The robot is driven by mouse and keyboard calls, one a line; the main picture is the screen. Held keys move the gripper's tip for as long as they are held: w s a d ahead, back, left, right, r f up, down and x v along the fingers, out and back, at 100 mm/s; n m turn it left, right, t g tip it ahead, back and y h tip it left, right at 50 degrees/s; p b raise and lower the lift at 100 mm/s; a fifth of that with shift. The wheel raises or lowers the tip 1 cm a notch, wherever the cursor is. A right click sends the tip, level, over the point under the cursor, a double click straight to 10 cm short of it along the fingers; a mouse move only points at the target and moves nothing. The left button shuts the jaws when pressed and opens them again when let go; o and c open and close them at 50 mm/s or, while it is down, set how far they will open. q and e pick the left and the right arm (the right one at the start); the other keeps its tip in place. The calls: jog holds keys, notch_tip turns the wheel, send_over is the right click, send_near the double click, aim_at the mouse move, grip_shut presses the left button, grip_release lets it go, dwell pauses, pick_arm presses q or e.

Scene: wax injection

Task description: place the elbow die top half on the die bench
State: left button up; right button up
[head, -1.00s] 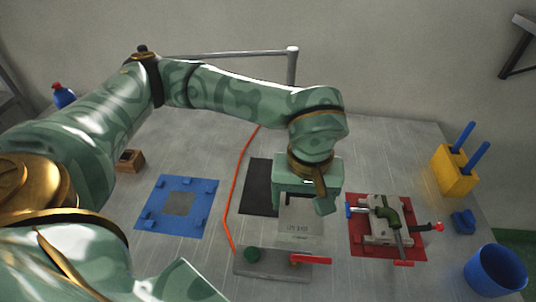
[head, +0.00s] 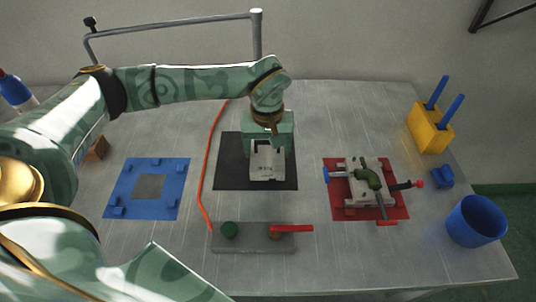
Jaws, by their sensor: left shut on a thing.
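A pale grey block with small dark lettering, which looks like the elbow die top half (head: 267,168), is at the middle of the table over a black mat (head: 230,165). My left gripper (head: 267,145) is shut on it from the far side and hides its rear part. I cannot tell whether the block touches the mat or hangs just above it. On the red mat (head: 398,207) at the right is another grey die part (head: 352,190) with a green elbow (head: 368,178) on it. My right gripper is not in view.
A blue mat (head: 118,190) with raised corners lies at the left. A grey bar (head: 252,240) with a green knob and red lever is in front. An orange cord (head: 208,175) runs beside the black mat. A yellow holder (head: 428,130) and blue cup (head: 476,222) stand right.

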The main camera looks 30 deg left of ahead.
aim_at(267, 141)
pick_arm(q)
notch_tip(267, 141, down, 2)
jog(key=shift+f, duration=0.1)
jog(key=o, duration=1.5)
jog(key=shift+o, duration=0.2)
notch_tip(267, 141, up, 12)
jog(key=p, duration=0.3)
jog(key=shift+f, duration=0.15)
jog(key=shift+r, duration=0.3)
